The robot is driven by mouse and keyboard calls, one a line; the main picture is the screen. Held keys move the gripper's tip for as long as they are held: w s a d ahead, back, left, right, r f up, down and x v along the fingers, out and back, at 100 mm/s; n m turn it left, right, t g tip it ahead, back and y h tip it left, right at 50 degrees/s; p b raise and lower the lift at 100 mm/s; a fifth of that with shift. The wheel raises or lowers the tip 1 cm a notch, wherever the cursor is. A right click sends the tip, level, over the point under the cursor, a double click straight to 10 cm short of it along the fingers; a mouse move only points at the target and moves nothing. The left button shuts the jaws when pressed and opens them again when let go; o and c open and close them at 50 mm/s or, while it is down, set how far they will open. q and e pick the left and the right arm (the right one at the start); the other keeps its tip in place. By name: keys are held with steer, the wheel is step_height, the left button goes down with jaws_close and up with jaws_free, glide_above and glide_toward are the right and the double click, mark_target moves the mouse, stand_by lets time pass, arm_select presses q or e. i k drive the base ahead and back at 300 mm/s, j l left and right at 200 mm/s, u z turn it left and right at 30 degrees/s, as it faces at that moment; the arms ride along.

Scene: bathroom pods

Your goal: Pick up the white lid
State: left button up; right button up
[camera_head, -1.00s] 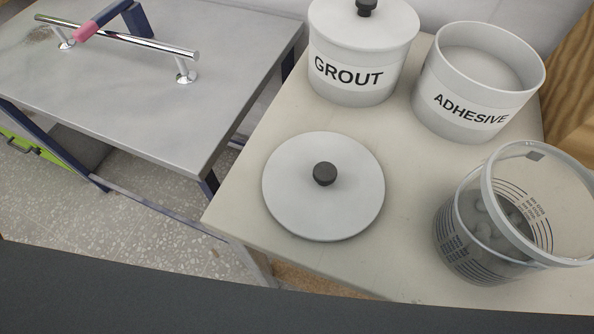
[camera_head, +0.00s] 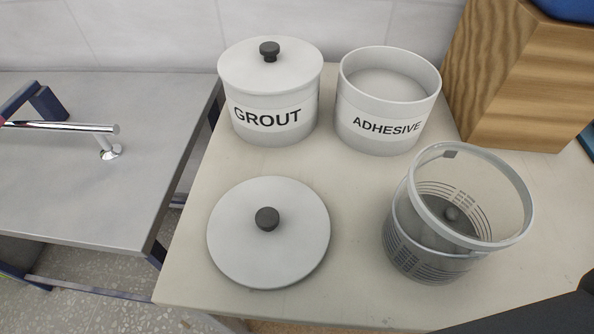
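The white lid (camera_head: 300,246) lies flat on the beige table, left of centre near the front edge. It is round, with a dark round knob (camera_head: 267,218) standing up from its middle. Nothing touches the knob. Neither my left nor my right gripper shows in the view. A dark part at the bottom right corner may be my own body.
A lidded GROUT tub (camera_head: 268,98) and an open ADHESIVE tub (camera_head: 383,108) stand behind the lid. A wooden block (camera_head: 515,80) is at the back right. A grey table (camera_head: 80,190) with a chrome bar (camera_head: 70,126) is left.

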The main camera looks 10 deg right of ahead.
mark_target(266, 233)
steer(key=k+j+u, duration=0.55)
steer(key=k+j, duration=0.25)
steer(key=k, duration=0.1)
